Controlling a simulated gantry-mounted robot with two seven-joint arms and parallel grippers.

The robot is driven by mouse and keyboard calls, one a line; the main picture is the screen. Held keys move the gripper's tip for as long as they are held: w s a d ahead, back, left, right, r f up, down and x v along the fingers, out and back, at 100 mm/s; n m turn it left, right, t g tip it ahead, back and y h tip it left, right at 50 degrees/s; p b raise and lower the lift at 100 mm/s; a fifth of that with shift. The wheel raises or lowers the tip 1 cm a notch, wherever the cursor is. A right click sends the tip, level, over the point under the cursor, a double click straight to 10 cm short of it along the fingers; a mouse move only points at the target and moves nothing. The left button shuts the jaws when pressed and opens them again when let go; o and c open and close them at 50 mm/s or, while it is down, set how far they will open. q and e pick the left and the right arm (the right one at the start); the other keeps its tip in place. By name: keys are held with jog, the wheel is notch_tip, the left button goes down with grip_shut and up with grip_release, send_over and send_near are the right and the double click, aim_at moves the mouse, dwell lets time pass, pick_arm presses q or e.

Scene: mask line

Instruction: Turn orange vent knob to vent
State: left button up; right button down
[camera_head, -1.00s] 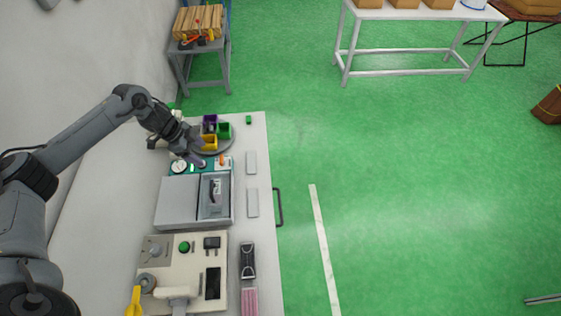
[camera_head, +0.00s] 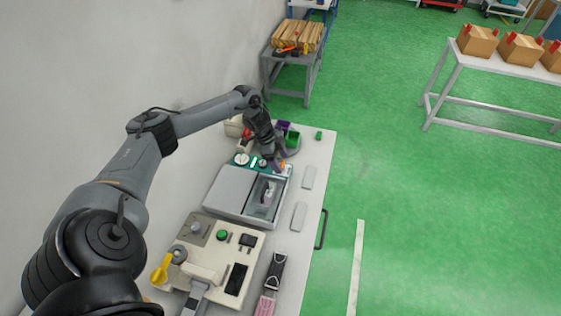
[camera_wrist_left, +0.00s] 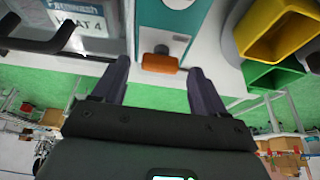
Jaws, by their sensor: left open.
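The orange vent knob (camera_wrist_left: 160,63) is on the teal panel (camera_wrist_left: 168,25) of the machine, seen from close up in the left wrist view. My left gripper (camera_wrist_left: 159,66) is open, with one dark finger on each side of the knob and visible gaps between. In the head view the left gripper (camera_head: 277,161) is at the far end of the machine, and a bit of the orange knob (camera_head: 283,163) shows beside it. The grey chamber box (camera_head: 236,190) is just nearer. My right gripper is out of view.
Yellow (camera_wrist_left: 277,28) and green (camera_wrist_left: 270,75) bins stand close to the fingers on the right in the wrist view. A beige control unit (camera_head: 219,262) with a green button and yellow handle is on the nearer bench.

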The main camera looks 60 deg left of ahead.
pick_arm(q)
jog(key=shift+w+d+f, duration=0.15)
jog(key=shift+f, duration=0.3)
